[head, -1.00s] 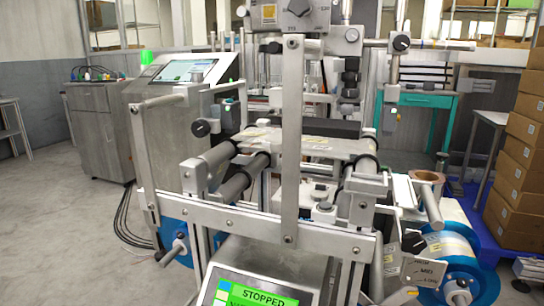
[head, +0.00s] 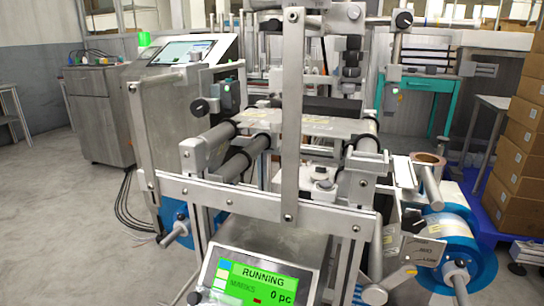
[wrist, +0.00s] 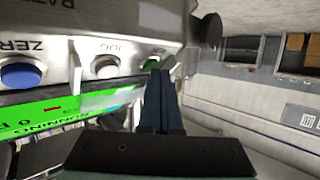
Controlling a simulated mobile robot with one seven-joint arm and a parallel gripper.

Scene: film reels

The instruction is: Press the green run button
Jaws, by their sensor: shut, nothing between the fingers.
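The green run button (wrist: 151,65) is at the end of a row on the metal panel in the wrist view. My gripper (wrist: 159,76) is shut and empty, with its dark blue fingertips right at this button. Whether they still touch it I cannot tell. A grey JOG button (wrist: 105,66) and a blue ZERO button (wrist: 21,76) sit beside it. The machine's display is green and reads RUNNING in the head view (head: 258,280), with 0 pc below.
The slitting machine's metal frame (head: 260,205) fills the middle of the head view. A blue-sided reel (head: 465,235) stands at the right, before stacked boxes (head: 517,150). A grey cabinet (head: 105,115) is at the back left. The left floor (head: 60,220) is clear.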

